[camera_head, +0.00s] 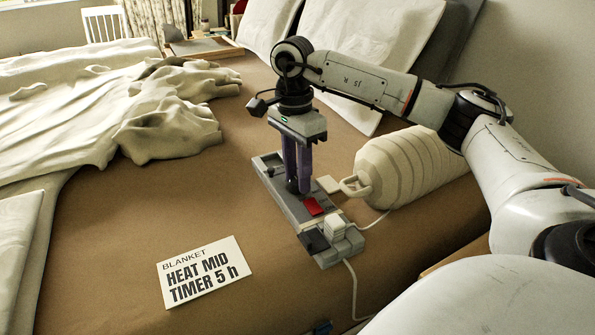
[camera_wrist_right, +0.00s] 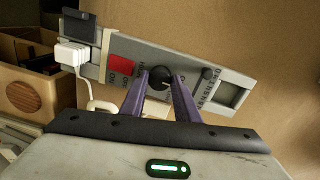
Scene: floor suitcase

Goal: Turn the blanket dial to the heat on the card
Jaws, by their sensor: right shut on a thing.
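The white card (camera_head: 204,270) lies on the brown bed cover and reads BLANKET, HEAT MID, TIMER 5 h. The long grey control panel (camera_head: 270,172) lies to its right. My right gripper (camera_head: 300,188) points down onto the panel; its purple fingers hide the dial in the head view. In the right wrist view the round black dial (camera_wrist_right: 161,78) sits between the two fingertips, and the gripper (camera_wrist_right: 160,82) is shut on it. The dial's pointer and heat marks are too small or covered to read. My left gripper is not in view.
A ribbed cream bolster-like object (camera_head: 410,165) lies close on the right. A rumpled pale blanket (camera_head: 90,120) covers the left; brown cover around the card is clear.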

